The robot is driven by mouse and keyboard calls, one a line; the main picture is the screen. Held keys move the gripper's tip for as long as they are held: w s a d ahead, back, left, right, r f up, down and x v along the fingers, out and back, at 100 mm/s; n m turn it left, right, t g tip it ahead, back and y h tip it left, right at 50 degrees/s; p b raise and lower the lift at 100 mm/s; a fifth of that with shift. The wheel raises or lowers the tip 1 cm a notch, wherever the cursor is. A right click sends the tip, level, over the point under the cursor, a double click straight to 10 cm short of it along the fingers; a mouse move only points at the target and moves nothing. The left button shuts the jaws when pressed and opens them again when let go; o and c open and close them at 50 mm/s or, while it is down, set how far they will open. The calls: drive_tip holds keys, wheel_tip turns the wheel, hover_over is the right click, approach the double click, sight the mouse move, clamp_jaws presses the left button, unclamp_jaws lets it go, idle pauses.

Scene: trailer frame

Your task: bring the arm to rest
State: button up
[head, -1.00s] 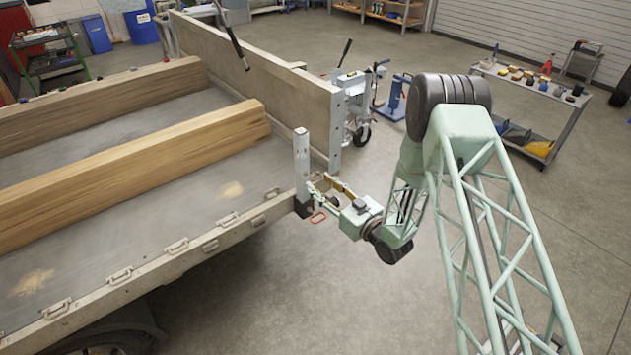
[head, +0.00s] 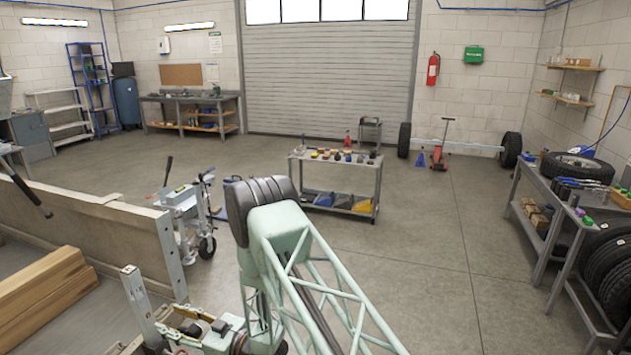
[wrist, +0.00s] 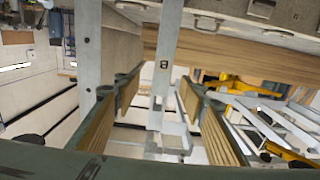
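My gripper (head: 180,325) is low in the head view, at the trailer's rear corner, just right of a grey upright post (head: 138,300). The wrist view shows my gripper (wrist: 160,88) with its two ribbed, tan-padded fingers spread apart. A grey metal post (wrist: 167,60) shows in the gap between the fingers. I cannot tell how near it is, and no contact shows. Nothing is held.
The trailer's side board (head: 85,225) and timber beams (head: 45,295) lie at left. A tool cart (head: 335,185) stands behind my arm. A workbench (head: 560,200) with tyres is at right. Open floor lies between.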

drive_tip(key=w+d+r+m+t+h, duration=0.2)
drive_tip(key=w+d+r+h, duration=0.1)
drive_tip(key=w+d+r, duration=0.6)
drive_tip(key=w+d+r+m+t+h, duration=0.15)
drive_tip(key=w+d+r+h, duration=0.25)
drive_tip(key=w+d+r, duration=0.45)
drive_tip(key=s+d+r+m+t+h, duration=0.1)
drive_tip(key=s+d+r+m+h, duration=0.15)
drive_tip(key=d+r, duration=0.85)
drive_tip(key=s+d+r+m+h, duration=0.1)
drive_tip(key=s+d+r+h, duration=0.3)
drive_tip(key=d+r, duration=0.75)
drive_tip(key=s+d+r+m+g+h, duration=0.1)
drive_tip(key=s+d+r+m+h, duration=0.1)
drive_tip(key=s+d, duration=0.95)
drive_tip(key=s+d+r+m+g+h, duration=0.1)
drive_tip(key=s+d+r+m, duration=0.15)
drive_tip(key=s+d, duration=0.85)
drive_tip(key=s+d+m+g, duration=0.1)
drive_tip(key=s+d, duration=0.2)
drive_tip(key=s, duration=1.2)
drive_tip(key=s+d+m+g, duration=0.2)
drive_tip(key=s+d, duration=0.2)
drive_tip(key=s, duration=1.1)
drive_tip(key=shift+f+h, duration=0.3)
drive_tip(key=shift+h, duration=0.05)
